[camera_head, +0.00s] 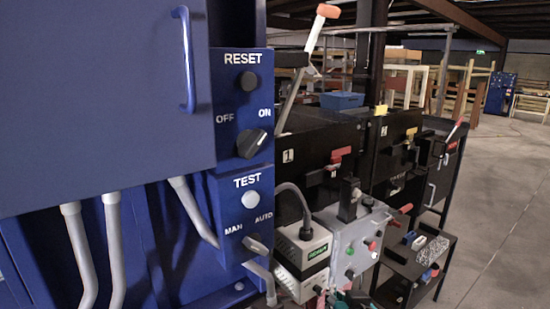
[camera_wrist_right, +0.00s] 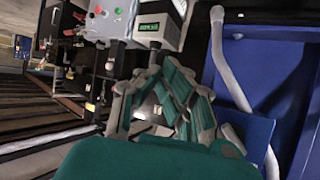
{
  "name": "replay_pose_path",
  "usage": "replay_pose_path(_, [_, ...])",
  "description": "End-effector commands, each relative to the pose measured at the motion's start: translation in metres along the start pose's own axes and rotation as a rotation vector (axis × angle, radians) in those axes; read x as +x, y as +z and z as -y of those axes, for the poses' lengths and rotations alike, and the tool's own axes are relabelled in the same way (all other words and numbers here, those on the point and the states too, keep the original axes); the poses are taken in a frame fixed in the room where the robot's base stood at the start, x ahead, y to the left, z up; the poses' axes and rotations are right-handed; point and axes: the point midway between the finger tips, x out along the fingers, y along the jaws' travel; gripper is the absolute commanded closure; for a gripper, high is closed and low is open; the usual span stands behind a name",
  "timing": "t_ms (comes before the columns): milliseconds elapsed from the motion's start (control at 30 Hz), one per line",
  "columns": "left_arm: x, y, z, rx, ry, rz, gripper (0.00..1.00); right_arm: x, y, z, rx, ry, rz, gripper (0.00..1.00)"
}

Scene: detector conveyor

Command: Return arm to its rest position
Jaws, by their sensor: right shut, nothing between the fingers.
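My right gripper (camera_head: 345,300) shows only as small green and grey parts at the bottom edge of the head view, in front of and below the grey button box. In the right wrist view the right gripper (camera_wrist_right: 160,75) has its green fingers drawn together, with nothing between them. It is apart from the blue cabinet (camera_wrist_right: 285,70) and below the grey button box (camera_wrist_right: 108,22) in that picture. My left gripper is in neither view.
The blue cabinet (camera_head: 90,100) fills the left, with a rotary switch (camera_head: 250,143), a MAN/AUTO knob (camera_head: 255,243) and grey pipes (camera_head: 115,250). A display unit (camera_head: 303,262) and the grey button box (camera_head: 350,240) stand close to the gripper. Open floor (camera_head: 510,200) lies right.

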Motion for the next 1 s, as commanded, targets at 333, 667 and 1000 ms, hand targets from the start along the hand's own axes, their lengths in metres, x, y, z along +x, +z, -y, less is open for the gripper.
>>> replay_pose_path(333, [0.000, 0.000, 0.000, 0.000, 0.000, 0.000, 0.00, -0.049, 0.211, -0.064, -0.109, 0.015, 0.475, 1.00])
replay_pose_path(667, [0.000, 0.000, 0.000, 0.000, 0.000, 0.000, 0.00, -0.114, 0.302, -0.091, -0.180, -0.010, 0.727, 1.00])
replay_pose_path(1000, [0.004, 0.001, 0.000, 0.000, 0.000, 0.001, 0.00, -0.072, 0.384, -0.098, -0.194, -0.021, 0.804, 1.00])
